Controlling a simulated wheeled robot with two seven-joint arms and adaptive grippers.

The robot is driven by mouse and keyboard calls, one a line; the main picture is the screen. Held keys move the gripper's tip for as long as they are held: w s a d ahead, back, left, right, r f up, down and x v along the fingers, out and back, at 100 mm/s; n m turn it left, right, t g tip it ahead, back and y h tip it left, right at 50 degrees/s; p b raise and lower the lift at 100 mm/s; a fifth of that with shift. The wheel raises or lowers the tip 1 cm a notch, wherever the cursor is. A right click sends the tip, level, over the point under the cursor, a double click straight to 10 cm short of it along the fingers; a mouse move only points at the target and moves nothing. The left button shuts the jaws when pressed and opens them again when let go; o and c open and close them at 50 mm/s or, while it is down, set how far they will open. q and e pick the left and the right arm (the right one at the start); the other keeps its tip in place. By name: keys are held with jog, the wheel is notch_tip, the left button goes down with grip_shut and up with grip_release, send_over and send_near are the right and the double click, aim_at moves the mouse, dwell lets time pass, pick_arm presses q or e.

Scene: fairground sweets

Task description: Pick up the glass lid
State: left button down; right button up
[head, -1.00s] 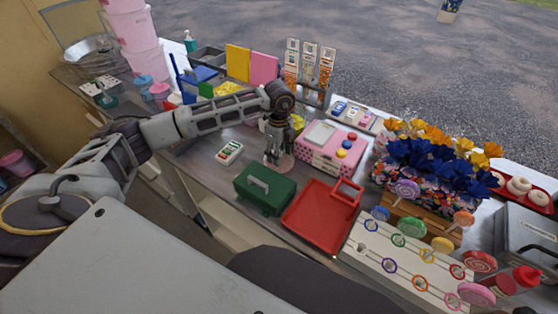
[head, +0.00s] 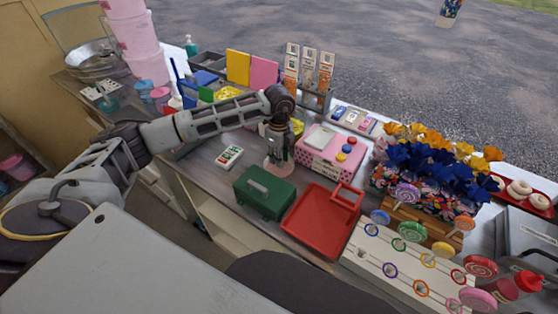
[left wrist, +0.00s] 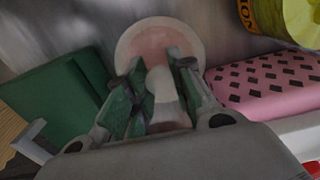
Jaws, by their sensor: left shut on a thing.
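The glass lid (left wrist: 160,42) is a round, clear, slightly pinkish disc with a pale knob. It also shows in the head view (head: 283,170), just below my left gripper (head: 279,160). In the left wrist view my left gripper (left wrist: 153,82) has its fingers on either side of the knob and is shut on it. The fingers hide part of the lid's near side. I cannot tell whether the lid touches the table or hangs just above it. My right gripper is not in view.
A green box with a handle (head: 262,205) stands close to the lid on the near side. A red tray (head: 318,222) lies to its right. A pink polka-dot box (head: 328,165) stands behind right. A small button device (head: 229,157) lies to the left. Bare grey table (head: 203,165) shows left.

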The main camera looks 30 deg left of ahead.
pick_arm(q)
jog(key=shift+r, duration=5)
jog(key=shift+m, duration=0.3)
